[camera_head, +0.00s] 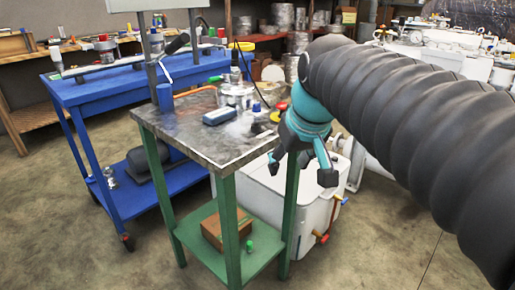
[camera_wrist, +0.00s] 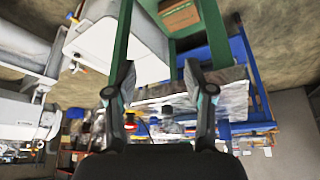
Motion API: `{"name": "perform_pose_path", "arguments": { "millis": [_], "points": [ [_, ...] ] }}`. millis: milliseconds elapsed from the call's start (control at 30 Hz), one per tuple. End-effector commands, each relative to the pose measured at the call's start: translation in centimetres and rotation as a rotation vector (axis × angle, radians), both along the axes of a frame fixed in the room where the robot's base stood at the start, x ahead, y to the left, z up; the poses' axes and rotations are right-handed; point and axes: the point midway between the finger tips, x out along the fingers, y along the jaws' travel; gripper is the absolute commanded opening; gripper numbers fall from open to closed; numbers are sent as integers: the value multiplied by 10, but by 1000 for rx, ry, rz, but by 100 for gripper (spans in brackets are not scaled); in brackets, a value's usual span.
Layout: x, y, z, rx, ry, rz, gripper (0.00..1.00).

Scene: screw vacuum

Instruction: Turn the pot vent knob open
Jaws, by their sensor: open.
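A silver metal pot (camera_head: 236,95) stands on the worn metal tabletop (camera_head: 180,130) of a green-legged table. A small blue knob-like part (camera_head: 257,107) shows to its right, but I cannot tell whether it is the vent knob. My teal gripper (camera_head: 300,170) is beside the table's right front edge, with its fingers spread and pointing down. It is empty and apart from the pot. In the wrist view my two dark fingers (camera_wrist: 160,85) stand apart, with the table edge (camera_wrist: 180,98) seen upside down beyond them. The pot is not clear there.
A blue handheld device (camera_head: 219,115) lies in front of the pot. A white chest (camera_head: 300,210) stands beside the table. A cardboard box (camera_head: 226,227) sits on the lower green shelf. A blue workbench (camera_head: 100,88) stands at left. Floor at front left is clear.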

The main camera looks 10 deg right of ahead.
Motion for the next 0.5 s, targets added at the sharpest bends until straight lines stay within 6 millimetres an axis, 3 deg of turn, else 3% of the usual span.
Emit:
{"name": "perform_pose_path", "arguments": {
  "millis": [200, 500],
  "points": [
    [-14, 0, -14, 1, -6, -15, 53],
    [-17, 0, -17, 1, -6, -19, 53]
  ]
}}
